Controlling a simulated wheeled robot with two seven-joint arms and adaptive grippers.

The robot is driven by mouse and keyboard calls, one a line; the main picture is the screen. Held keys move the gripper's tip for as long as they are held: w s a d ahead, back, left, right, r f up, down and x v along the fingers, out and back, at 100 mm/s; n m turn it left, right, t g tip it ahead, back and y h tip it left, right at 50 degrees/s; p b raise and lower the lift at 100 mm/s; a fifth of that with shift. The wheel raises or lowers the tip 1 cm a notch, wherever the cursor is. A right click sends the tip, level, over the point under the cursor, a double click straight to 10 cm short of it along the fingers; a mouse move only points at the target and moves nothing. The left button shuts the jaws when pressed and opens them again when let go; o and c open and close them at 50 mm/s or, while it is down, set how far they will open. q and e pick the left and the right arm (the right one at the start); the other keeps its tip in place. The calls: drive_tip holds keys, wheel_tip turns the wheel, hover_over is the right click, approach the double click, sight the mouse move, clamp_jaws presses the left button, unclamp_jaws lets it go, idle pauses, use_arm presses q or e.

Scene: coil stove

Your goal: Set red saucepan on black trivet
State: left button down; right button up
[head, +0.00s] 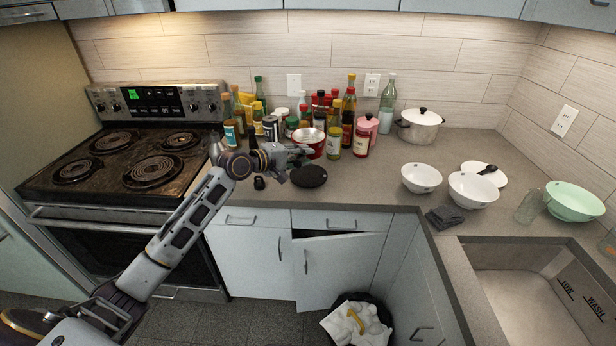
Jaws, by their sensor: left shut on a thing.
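The red saucepan (309,140), with a pale inside, shows in the head view in front of the crowd of bottles. My left gripper (288,153) reaches in from the left and is shut on the saucepan at its near left side; the handle is mostly hidden by the gripper. The black trivet (309,177) is a dark round disc lying on the counter, just nearer than the saucepan in the picture. The saucepan looks upright and apart from the trivet; I cannot tell how high above the counter it is. My right gripper is not in view.
A small black item (259,183) lies left of the trivet. The coil stove (110,165) stands left. A white pot (420,125) and bowls (421,178) stand right. The counter right of the trivet is clear.

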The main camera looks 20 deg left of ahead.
use_arm(q)
drive_tip(key=shift+f, duration=2.4)
drive_tip(key=shift+f, duration=2.6)
drive_tip(key=c, duration=1.3)
unclamp_jaws()
drive_tip(key=shift+b+v, duration=0.65)
drive_tip(key=shift+v, duration=5.4)
